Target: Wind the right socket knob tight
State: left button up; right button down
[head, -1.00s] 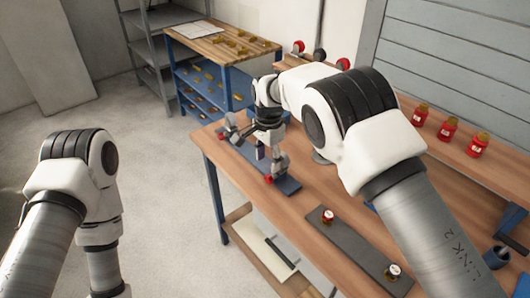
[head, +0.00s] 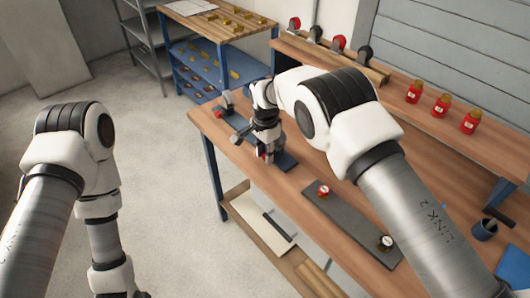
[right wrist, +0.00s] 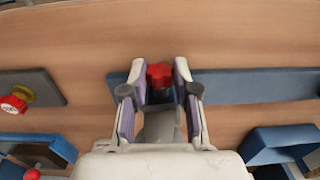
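A red star-shaped knob (right wrist: 160,75) sits at the end of the blue bar (right wrist: 255,86) in the right wrist view. My right gripper (right wrist: 161,80) has one finger on each side of it, and the fingers appear closed onto its sides. In the head view, my right gripper (head: 264,148) points down over the blue bar (head: 286,162) near its closer end, and the red knob is mostly hidden. My left arm (head: 98,190) hangs at the left; its gripper is out of view.
Several red jars (head: 441,105) stand on the rear ledge. Bare wood lies between the bars.

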jog(key=shift+s+d+r+t+y+p, duration=0.15)
jog(key=shift+t+y+p, duration=0.25)
jog(key=shift+p, duration=0.45)
jog(key=shift+s+r+t+y+p, duration=0.15)
jog(key=shift+t+y+p, duration=0.25)
jog(key=shift+p, duration=0.45)
jog(key=shift+f+t+y+p, duration=0.3)
jog(key=shift+f+t+p, duration=0.1)
jog(key=shift+t, duration=0.5)
jog(key=c, duration=0.9)
grip_release()
jog(key=shift+w, duration=0.1)
jog(key=shift+o, duration=0.2)
jog(key=shift+d, duration=0.1)
jog(key=v, duration=1.2)
